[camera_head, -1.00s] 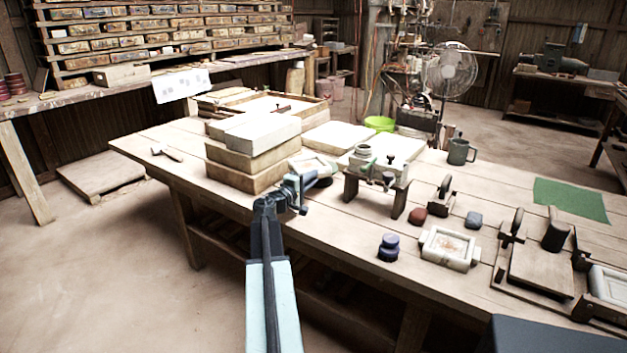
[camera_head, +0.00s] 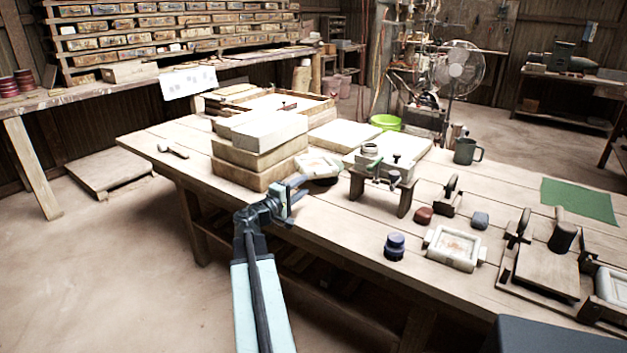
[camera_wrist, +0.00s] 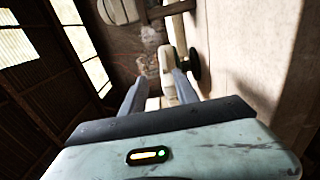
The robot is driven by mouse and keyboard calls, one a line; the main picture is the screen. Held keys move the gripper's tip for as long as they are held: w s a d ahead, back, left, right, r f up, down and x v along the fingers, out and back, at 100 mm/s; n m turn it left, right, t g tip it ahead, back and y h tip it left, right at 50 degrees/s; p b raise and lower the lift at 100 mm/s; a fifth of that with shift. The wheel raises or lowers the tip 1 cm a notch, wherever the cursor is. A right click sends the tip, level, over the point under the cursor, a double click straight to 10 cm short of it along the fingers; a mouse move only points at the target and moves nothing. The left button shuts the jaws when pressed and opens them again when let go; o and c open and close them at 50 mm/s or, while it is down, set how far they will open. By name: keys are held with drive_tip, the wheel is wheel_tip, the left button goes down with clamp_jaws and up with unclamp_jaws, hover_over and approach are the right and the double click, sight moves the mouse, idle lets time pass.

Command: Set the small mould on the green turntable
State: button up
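A small pale square mould (camera_head: 316,163) sits on top of a dark round turntable (camera_head: 325,181) beside the block stack. In the wrist view the mould (camera_wrist: 167,68) shows just beyond my fingertips. The turntable (camera_wrist: 194,65) is a dark green disc to its right there, since that view is rolled. My gripper (camera_head: 298,187) is at the table's near edge, in front of the mould and a little left of it. Its two fingers (camera_wrist: 160,78) stand apart with nothing clearly held. Whether a fingertip touches the mould cannot be told.
A stack of pale blocks (camera_head: 258,153) stands close at the left. A green sheet (camera_head: 578,200) lies flat.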

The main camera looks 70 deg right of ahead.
drive_tip(key=v, duration=0.2)
drive_tip(key=shift+w+a, duration=0.1)
drive_tip(key=shift+a, duration=0.2)
drive_tip(key=w+a+f+t+y, duration=0.25)
drive_tip(key=w+a+f, duration=0.4)
drive_tip(key=a, duration=0.45)
drive_tip(key=w+a+f+t+y, duration=0.1)
drive_tip(key=w+a+f+y, duration=0.35)
drive_tip(key=w+a, duration=0.45)
drive_tip(key=w+a+f+t+y, duration=0.2)
drive_tip(key=w+a+f, duration=0.45)
drive_tip(key=a, duration=0.55)
drive_tip(key=a+f+n+y, duration=0.1)
drive_tip(key=a+f+y, duration=0.2)
drive_tip(key=a, duration=1.4)
drive_tip(key=w+a+f+n+y, duration=0.1)
drive_tip(key=a+y, duration=0.4)
drive_tip(key=a, duration=1.3)
wheel_tip(320, 180, down, 3)
drive_tip(key=shift+a+r+n+g, duration=0.25)
drive_tip(key=shift+a+n+g, duration=0.1)
drive_tip(key=shift+n+g, duration=0.15)
drive_tip(key=c, duration=0.7)
clamp_jaws()
